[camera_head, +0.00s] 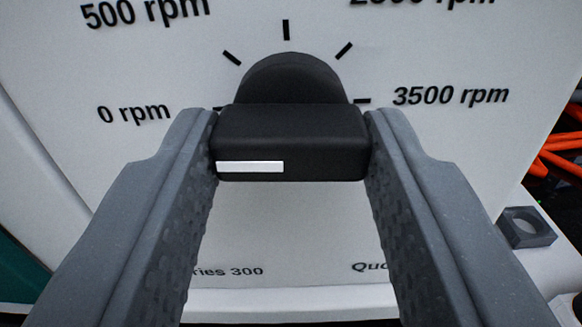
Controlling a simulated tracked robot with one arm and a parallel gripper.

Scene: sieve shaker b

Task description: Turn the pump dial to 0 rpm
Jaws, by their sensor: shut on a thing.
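The pump dial (292,143) is a black knob with a raised bar grip on a white panel (285,235). A white pointer mark (250,167) lies on the left half of the bar and points left, toward the "0 rpm" label (134,111). The bar lies about level. My gripper (292,140) is shut on the bar, one grey finger at each end. The "3500 rpm" label (450,95) is to the right.
Labels of 500 rpm (145,12) and another, cut off, are at the top. Orange cables (562,150) and a small dark block with a hole (524,228) are at the right.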

